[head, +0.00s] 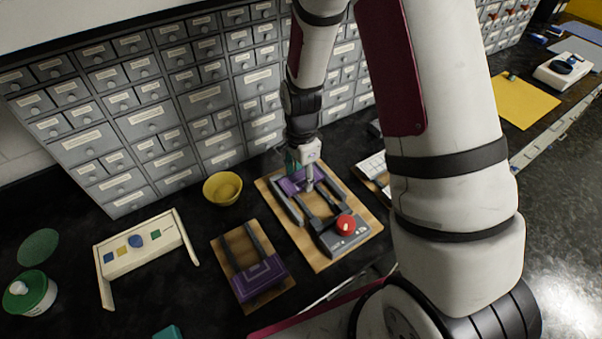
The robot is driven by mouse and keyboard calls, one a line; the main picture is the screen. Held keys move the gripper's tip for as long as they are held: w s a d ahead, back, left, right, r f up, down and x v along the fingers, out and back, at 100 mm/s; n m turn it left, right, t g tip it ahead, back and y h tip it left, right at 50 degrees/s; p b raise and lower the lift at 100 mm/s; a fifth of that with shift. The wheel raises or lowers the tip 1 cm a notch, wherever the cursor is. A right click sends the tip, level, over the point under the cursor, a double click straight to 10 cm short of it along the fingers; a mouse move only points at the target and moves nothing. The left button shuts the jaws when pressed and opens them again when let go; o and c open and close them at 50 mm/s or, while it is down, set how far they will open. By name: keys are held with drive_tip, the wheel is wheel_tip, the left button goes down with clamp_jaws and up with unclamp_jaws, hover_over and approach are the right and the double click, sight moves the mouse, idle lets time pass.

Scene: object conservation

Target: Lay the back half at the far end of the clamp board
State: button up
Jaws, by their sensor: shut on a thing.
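The clamp board (318,257) is a wooden board with dark rails and a grey block with a red knob (345,225) at its near end. My gripper (309,187) points down over the board's far end. It is shut on a purple piece, the back half (289,186), which lies between the far ends of the rails. The gripper hides part of this piece, and I cannot tell whether it rests on the board or is just above it. Another purple piece (262,277) sits at the near end of a smaller wooden board (229,242) with two dark rails.
A yellow bowl (222,188) stands left of the clamp board, near the grey drawer cabinet (150,115). A cream rack (140,257) with coloured shapes and a green-and-white round container (30,293) are farther left.

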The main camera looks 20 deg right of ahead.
drive_tip(key=shift+f, duration=0.1)
drive_tip(key=o, duration=1.4)
wheel_tip(320, 180, up, 12)
